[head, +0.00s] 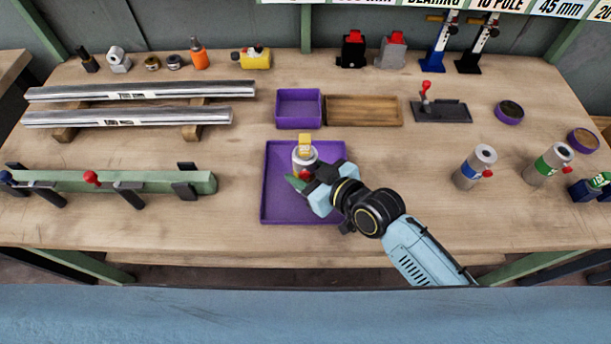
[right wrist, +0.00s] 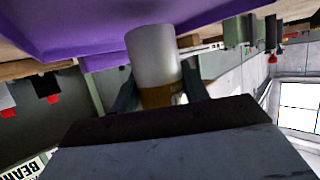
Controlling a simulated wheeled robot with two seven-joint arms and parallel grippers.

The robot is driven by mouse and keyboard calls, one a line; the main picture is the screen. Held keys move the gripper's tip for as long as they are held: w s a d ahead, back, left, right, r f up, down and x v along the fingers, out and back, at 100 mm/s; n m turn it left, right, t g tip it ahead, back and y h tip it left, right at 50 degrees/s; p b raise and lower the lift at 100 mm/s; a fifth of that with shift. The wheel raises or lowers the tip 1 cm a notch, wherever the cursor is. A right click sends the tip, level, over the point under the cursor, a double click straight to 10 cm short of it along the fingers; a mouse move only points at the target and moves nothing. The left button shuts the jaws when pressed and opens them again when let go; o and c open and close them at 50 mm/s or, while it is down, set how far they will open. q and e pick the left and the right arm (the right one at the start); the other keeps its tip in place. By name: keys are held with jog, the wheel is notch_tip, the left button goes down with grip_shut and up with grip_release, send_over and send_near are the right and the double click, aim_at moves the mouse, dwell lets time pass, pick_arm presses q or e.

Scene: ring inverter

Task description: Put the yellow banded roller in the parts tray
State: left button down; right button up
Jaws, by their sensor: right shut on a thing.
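The yellow banded roller (head: 304,157) is a pale grey cylinder held over the large purple tray (head: 275,205) in the head view. My right gripper (head: 308,177) is shut on it and partly hides its near end, where a little red shows. A small yellow piece shows just beyond its far end. In the right wrist view the roller (right wrist: 154,58) stands out between the fingers (right wrist: 160,95), its yellow-brown band close to them, with the purple tray (right wrist: 95,25) behind it. I cannot tell the gap between roller and tray floor. My left gripper is not in view.
A small purple bin (head: 280,109) and a wooden tray (head: 363,124) stand behind the large tray. A blue banded roller (head: 475,167) and a green banded roller (head: 548,164) stand to the right. A green fixture (head: 150,182) lies to the left. The front bench strip is clear.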

jog(key=shift+w+f, duration=0.1)
jog(key=shift+f, duration=0.65)
jog(key=shift+f, duration=0.25)
jog(key=o, duration=1.3)
jog(key=shift+r, duration=0.1)
jog(key=shift+s+d+r, duration=0.15)
jog(key=shift+s+d, duration=0.05)
jog(key=shift+s, duration=0.05)
jog(key=p+v, duration=0.1)
jog(key=v, duration=1)
jog(key=shift+s+d+r, duration=0.15)
jog(key=shift+s, duration=0.05)
